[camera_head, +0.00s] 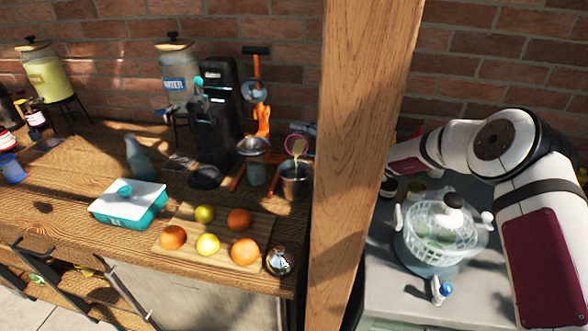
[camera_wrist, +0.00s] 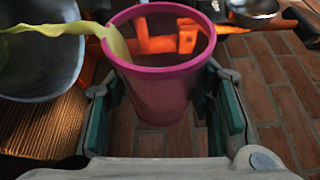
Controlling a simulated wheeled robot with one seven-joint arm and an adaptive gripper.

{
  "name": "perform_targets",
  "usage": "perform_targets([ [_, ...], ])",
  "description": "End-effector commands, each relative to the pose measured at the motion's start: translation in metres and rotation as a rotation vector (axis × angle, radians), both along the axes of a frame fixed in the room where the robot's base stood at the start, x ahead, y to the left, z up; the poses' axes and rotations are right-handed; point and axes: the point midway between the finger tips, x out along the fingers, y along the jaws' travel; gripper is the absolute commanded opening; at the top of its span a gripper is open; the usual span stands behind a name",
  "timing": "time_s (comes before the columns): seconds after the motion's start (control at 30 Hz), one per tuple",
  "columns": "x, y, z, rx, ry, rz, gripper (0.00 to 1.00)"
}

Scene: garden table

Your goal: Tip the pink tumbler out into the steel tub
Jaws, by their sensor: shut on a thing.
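The pink tumbler (camera_head: 296,145) is tilted above the steel tub (camera_head: 295,182) in the head view, and a yellowish stream falls from it into the tub. In the wrist view the tumbler (camera_wrist: 158,85) stands between the green-padded fingers of my gripper (camera_wrist: 165,115), which is shut on it. There the yellow-green liquid runs from its rim leftward into the steel tub (camera_wrist: 40,60). How much liquid is left inside is hard to tell. In the head view my gripper is mostly hidden behind the wooden post.
A wooden post (camera_head: 362,150) stands in front of my arm. An orange juice press (camera_head: 262,120) with a steel bowl is left of the tub. A cutting board (camera_head: 172,243) with several fruits lies in front. A salad spinner (camera_head: 440,240) sits on the grey counter at right.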

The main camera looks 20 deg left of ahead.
Motion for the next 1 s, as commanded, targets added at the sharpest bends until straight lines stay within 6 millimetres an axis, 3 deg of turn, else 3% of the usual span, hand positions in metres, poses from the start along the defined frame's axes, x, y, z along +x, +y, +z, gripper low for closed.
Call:
perform_targets([
  [0.57, -0.002, 0.000, 0.005, 0.017, -0.076, -0.001, 0.20],
  [1.0, -0.006, -0.001, 0.009, 0.053, -0.242, 0.001, 0.20],
])
